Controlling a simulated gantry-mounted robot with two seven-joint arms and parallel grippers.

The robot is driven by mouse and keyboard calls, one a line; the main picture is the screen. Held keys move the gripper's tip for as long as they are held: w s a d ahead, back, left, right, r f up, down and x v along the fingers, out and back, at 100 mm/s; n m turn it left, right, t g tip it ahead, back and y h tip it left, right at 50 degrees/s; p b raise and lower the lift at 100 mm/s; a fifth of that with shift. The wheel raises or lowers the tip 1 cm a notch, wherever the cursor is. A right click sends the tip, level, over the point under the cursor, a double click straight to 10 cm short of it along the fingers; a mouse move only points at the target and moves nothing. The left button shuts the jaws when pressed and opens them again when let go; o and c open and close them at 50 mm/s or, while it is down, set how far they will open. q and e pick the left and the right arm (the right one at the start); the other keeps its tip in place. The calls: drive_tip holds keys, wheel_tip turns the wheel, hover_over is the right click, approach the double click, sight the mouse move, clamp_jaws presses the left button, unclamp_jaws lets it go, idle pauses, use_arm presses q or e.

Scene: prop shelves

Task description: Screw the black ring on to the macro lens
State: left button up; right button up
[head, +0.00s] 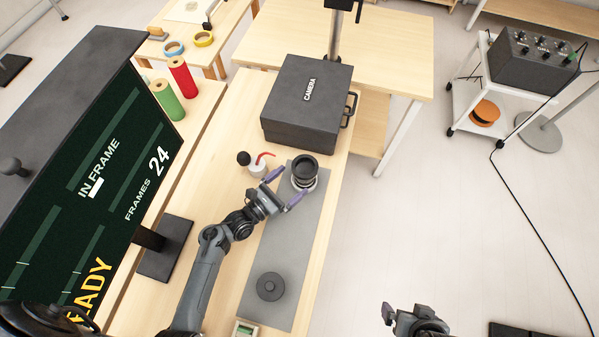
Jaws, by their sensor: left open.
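The macro lens (304,181) stands upright on the grey mat, a short cylinder with a pale lower part. A black ring (305,164) shows at its top, around a dark opening. I cannot tell how firmly the ring sits on the lens. My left gripper (285,189) is open, with its two purple fingertips apart at the lens's near left side. The lens does not appear to be held. My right gripper (416,319) is at the bottom right, away from the bench, and its fingers are not clear.
The grey mat (290,235) also bears a flat black disc (270,287) with a raised centre. A black camera case (303,104) stands behind the lens. A small red-and-white item (260,166) is left of it. A large dark display (95,185) fills the left side.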

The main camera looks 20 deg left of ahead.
use_arm(q)
drive_tip(key=shift+v, duration=2.75)
